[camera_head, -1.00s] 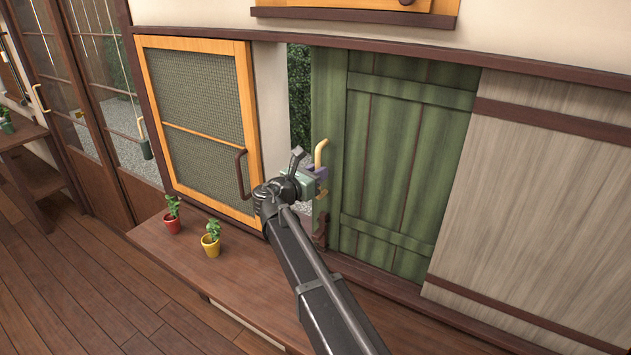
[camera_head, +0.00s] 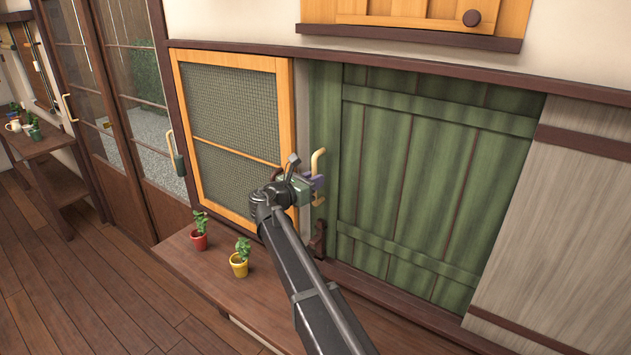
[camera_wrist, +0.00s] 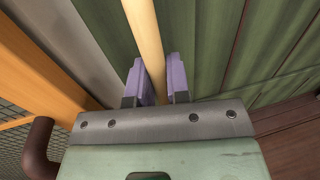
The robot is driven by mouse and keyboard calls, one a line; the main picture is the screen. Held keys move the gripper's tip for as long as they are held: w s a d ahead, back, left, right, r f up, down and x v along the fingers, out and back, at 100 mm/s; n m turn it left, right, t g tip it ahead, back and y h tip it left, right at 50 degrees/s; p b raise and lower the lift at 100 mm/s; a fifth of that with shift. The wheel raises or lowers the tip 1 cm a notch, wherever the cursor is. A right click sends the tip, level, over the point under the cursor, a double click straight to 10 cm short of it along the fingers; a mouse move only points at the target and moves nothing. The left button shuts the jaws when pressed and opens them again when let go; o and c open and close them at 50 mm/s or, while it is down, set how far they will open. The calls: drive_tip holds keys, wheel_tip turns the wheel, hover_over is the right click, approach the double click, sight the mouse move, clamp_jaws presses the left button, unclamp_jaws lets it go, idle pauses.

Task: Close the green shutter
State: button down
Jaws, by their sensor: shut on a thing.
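The green shutter (camera_head: 410,175) is a panel of vertical boards with two crossbars. Its left edge now stands right beside the pale wall strip next to the orange-framed screen, with no gap to the outside visible. A tan upright handle (camera_head: 318,163) sits near the shutter's left edge. My gripper (camera_head: 316,182) is at this handle. In the wrist view my gripper's purple fingers (camera_wrist: 160,82) are shut on the handle (camera_wrist: 146,40), one on each side, with the green boards (camera_wrist: 215,45) behind.
The orange-framed mesh screen (camera_head: 235,122) with a dark handle is close on the left. A red pot (camera_head: 198,240) and a yellow pot (camera_head: 239,264) with plants stand on the wooden ledge (camera_head: 200,270) below. A grey board panel (camera_head: 560,230) is at the right.

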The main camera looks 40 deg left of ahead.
drive_tip(key=c, duration=1.1)
unclamp_jaws()
drive_tip(key=shift+a, duration=0.35)
drive_tip(key=shift+d, duration=0.1)
drive_tip(key=s+a, duration=0.2)
drive_tip(key=s, duration=0.8)
drive_tip(key=shift+s, duration=0.35)
